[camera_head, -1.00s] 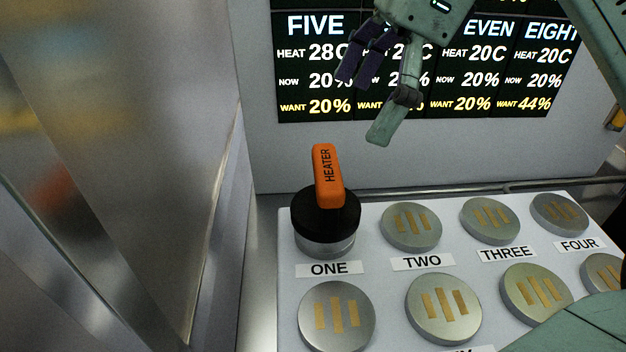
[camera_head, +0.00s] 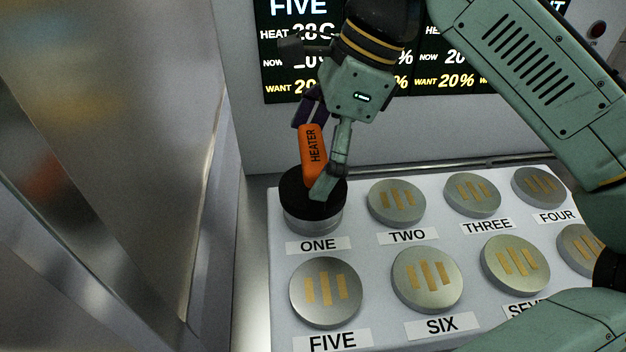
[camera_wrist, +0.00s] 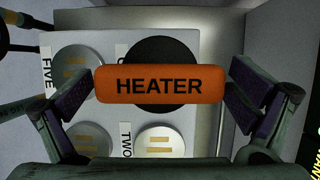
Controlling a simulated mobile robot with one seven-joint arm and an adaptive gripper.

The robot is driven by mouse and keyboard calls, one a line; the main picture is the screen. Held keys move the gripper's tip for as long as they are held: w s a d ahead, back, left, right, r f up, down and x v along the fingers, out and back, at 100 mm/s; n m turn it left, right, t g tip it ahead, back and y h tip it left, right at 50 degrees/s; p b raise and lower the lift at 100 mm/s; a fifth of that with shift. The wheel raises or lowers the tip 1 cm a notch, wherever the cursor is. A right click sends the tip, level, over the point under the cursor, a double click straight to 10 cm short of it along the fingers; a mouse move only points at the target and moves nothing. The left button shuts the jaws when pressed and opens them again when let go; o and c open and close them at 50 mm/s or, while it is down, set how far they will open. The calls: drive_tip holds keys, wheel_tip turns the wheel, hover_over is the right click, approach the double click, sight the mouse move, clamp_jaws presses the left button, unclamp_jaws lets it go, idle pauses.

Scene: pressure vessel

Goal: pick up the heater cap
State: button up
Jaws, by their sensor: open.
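The heater cap has an orange handle (camera_head: 313,150) marked HEATER and a round black base (camera_head: 296,196). It sits on the metal disc labelled ONE (camera_head: 312,219). My gripper (camera_head: 316,150) is open and lowered around the handle, one finger on each side. In the wrist view the orange handle (camera_wrist: 160,84) lies crosswise between the two open fingers (camera_wrist: 166,98), near its ends. The black base (camera_wrist: 165,55) shows behind it. In the head view the far finger is partly hidden by the handle, so contact cannot be told.
Bare metal discs TWO (camera_head: 397,201), THREE (camera_head: 472,195), FOUR (camera_head: 539,187), FIVE (camera_head: 325,292) and SIX (camera_head: 428,279) stand on the white panel (camera_head: 375,300). A dark display (camera_head: 480,60) is on the wall behind. A metal wall (camera_head: 120,150) stands close on the left.

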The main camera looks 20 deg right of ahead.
drive_tip(key=shift+r, duration=0.1)
drive_tip(key=c, duration=1.8)
drive_tip(key=shift+r, duration=0.1)
